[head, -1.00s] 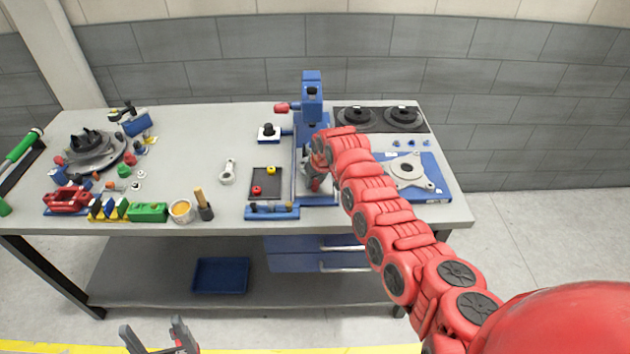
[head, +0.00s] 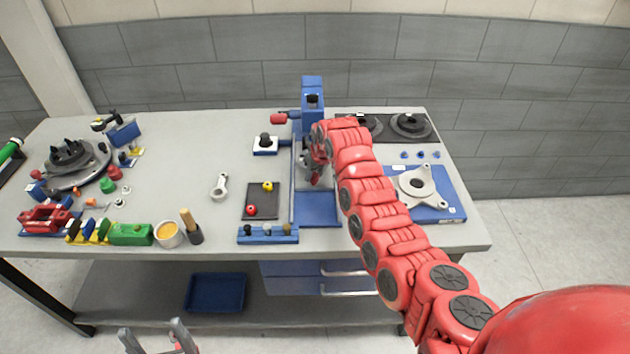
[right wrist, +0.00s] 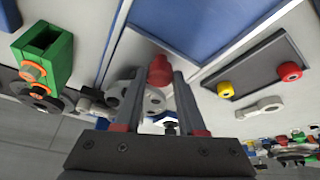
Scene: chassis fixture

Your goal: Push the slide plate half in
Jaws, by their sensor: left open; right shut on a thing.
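The blue press fixture (head: 312,105) stands at the back of the bench. Its blue base (head: 318,208) lies bare in front, with a thin rail (head: 294,185) on its left. The grey slide plate (head: 306,160) sits at the rear of this base, close to the press column, partly hidden by my right arm. In the right wrist view a red knob (right wrist: 160,72) stands between the fingertips, with grey round parts (right wrist: 154,100) behind it. My right gripper (right wrist: 168,74) is shut on this knob. My left gripper (head: 158,332) is open and empty, low in front of the bench.
A dark tray (head: 263,201) with red and yellow knobs and a blue block (head: 268,234) lie left of the base. A blue plate with a grey flange (head: 425,190) lies right. A red-ended handle (head: 279,118) juts left from the press.

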